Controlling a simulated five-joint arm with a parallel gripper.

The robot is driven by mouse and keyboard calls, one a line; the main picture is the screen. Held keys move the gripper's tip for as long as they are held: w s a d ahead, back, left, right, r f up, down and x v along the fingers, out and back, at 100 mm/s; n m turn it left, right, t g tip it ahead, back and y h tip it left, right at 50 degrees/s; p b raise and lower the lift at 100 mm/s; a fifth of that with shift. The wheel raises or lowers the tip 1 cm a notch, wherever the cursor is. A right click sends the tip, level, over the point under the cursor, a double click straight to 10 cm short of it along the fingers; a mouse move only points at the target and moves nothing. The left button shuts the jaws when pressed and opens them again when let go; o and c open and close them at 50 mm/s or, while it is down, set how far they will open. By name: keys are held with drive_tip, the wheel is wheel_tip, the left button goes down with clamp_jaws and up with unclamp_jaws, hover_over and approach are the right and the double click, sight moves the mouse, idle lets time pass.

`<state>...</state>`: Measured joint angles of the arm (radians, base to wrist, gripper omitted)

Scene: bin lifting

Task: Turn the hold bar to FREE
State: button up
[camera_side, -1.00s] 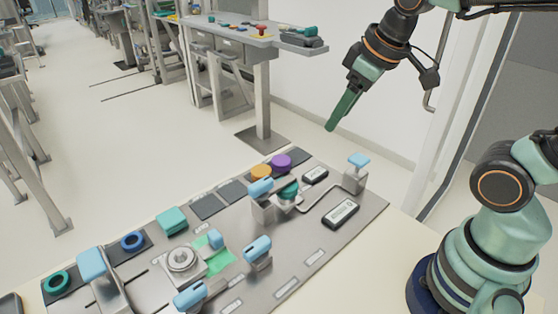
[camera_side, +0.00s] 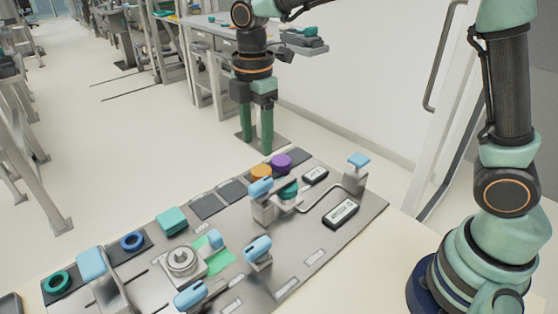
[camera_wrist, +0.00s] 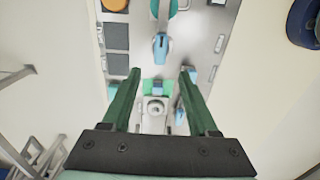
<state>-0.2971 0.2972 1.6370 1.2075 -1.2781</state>
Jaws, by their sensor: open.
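My gripper (camera_side: 258,145) is open and empty, pointing down well above the panel in the side view. In the wrist view my gripper (camera_wrist: 161,72) has its two green fingers apart. A round metal dial (camera_wrist: 155,107) with a light blue knob (camera_wrist: 158,86) and green patch shows between the fingers. That dial (camera_side: 181,260) is at the panel's middle in the side view. Several light blue handles stand on the metal panel (camera_side: 325,240), including a front handle (camera_side: 257,248), a rear handle (camera_side: 261,188) and a front-left handle (camera_side: 190,295). I cannot read which is the hold bar.
Orange (camera_side: 261,171) and purple (camera_side: 281,161) round pieces, a teal block (camera_side: 173,220) and rings line the panel's back edge. A tall blue-topped lever (camera_side: 92,262) stands at the left and a blue-topped post (camera_side: 358,160) at the right. Space above the panel is clear.

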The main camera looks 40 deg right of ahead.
sight(260, 183)
wheel_tip(260, 183, down, 11)
idle(0.4)
clamp_jaws()
idle(1.4)
